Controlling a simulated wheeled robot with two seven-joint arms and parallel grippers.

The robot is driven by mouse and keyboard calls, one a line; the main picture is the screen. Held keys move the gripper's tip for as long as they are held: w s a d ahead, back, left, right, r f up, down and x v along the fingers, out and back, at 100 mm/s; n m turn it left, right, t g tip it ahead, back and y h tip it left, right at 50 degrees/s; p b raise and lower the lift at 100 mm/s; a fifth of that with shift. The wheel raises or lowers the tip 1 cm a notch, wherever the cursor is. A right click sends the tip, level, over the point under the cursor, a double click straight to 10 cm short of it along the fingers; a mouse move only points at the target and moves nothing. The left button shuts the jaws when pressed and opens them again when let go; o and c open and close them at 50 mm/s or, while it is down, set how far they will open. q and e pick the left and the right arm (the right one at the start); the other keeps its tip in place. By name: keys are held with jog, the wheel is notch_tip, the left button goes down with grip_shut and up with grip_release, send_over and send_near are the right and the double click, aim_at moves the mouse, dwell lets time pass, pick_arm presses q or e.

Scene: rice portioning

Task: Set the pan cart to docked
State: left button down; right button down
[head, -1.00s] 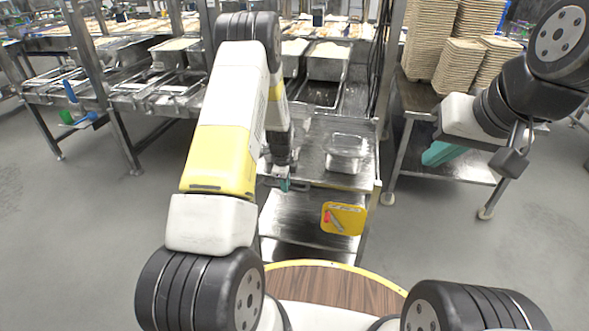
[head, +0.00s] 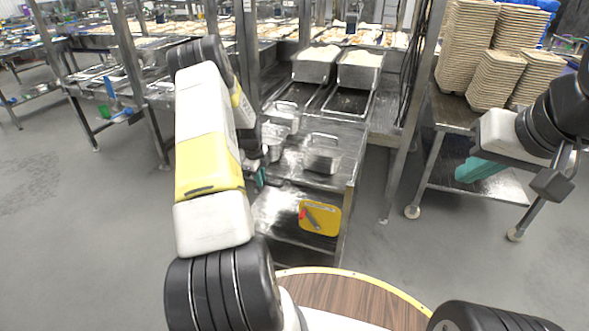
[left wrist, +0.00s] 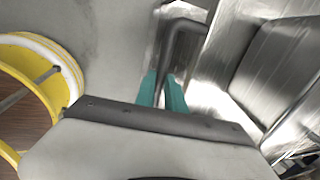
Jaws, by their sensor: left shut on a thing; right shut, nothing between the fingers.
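The pan cart (head: 338,182) is a stainless steel cart in the middle of the head view. Metal pans with raised handles, including a front pan (head: 322,155), stand on its top. My left gripper (head: 262,178) is at the cart's near left corner. In the left wrist view its teal fingers (left wrist: 163,92) are shut on the dark cart handle (left wrist: 184,38); the cart's metal shows to the right. My right gripper (head: 480,168) is shut and empty, off to the right of the cart in front of a side table.
Behind the cart is a steel station with rails (head: 348,102) and rice pans (head: 360,68). A post (head: 408,130) stands right of it. Stacked trays (head: 495,80) sit on the right table. Floor at left is open.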

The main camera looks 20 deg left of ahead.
pick_arm(q)
jog(key=a, duration=1)
jog(key=shift+w+a, duration=0.15)
jog(key=shift+a, duration=0.25)
jog(key=c, duration=1.4)
grip_release()
jog(key=shift+d, duration=0.1)
notch_tip(320, 180, up, 8)
jog(key=s, duration=0.1)
jog(key=shift+s+f, duration=0.15)
jog(key=shift+s, duration=0.1)
